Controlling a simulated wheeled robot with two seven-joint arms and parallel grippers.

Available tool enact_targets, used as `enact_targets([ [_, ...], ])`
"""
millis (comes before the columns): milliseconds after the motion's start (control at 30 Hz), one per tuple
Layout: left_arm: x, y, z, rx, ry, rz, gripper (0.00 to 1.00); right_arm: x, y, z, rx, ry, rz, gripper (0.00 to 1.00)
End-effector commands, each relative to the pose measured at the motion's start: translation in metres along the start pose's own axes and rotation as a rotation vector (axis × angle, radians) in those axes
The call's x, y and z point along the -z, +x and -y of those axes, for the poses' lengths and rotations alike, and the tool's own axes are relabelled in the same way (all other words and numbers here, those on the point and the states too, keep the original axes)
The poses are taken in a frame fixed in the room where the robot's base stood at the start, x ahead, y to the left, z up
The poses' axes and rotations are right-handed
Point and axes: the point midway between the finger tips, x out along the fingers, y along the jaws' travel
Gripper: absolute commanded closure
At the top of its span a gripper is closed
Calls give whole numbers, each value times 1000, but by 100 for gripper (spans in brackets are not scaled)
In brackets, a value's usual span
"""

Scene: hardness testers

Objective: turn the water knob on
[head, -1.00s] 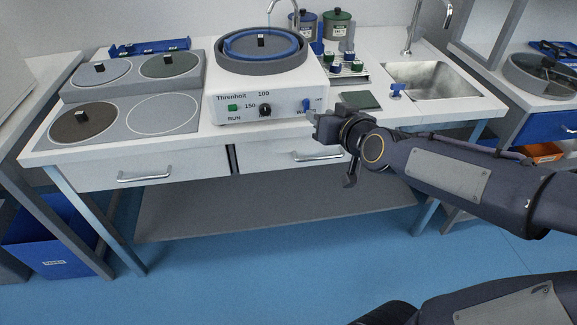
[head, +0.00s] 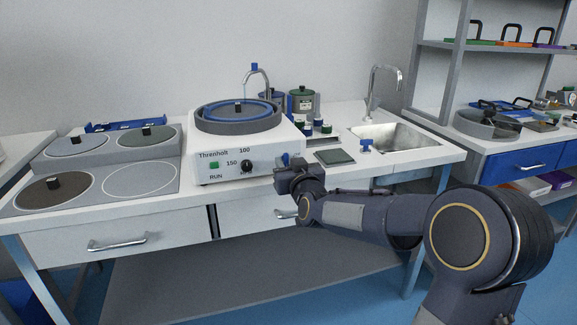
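The white grinding machine (head: 222,169) stands on the bench, with a round basin and blue ring on top. On its front are a green button (head: 214,165), a black dial (head: 247,166) and, at the right end, a small blue water knob (head: 285,159). My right gripper (head: 287,177) is just in front of and below this knob and hides part of the panel there. I cannot tell whether it touches the knob or whether its fingers are open. A thin spout (head: 266,80) curves over the basin. My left gripper is not in view.
A dark flat pad (head: 334,157) lies right of the machine. The sink (head: 395,138) has a tall tap (head: 370,100) and a blue valve (head: 366,146) at its front. Flat round plates (head: 140,178) fill the bench's left. Jars (head: 302,101) stand behind.

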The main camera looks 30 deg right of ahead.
Motion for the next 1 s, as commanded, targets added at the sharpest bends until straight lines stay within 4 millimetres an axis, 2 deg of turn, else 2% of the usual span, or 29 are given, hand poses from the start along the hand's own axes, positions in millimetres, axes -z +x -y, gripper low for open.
enact_targets([
  [267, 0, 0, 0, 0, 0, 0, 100, 0, 3, 0, 0, 0, 0, 66],
  [533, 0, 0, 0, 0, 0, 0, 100, 0, 3, 0, 0, 0, 0, 99],
  [1000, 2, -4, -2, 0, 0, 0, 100, 1, 2, 0, 0, -69, 1, 100],
])
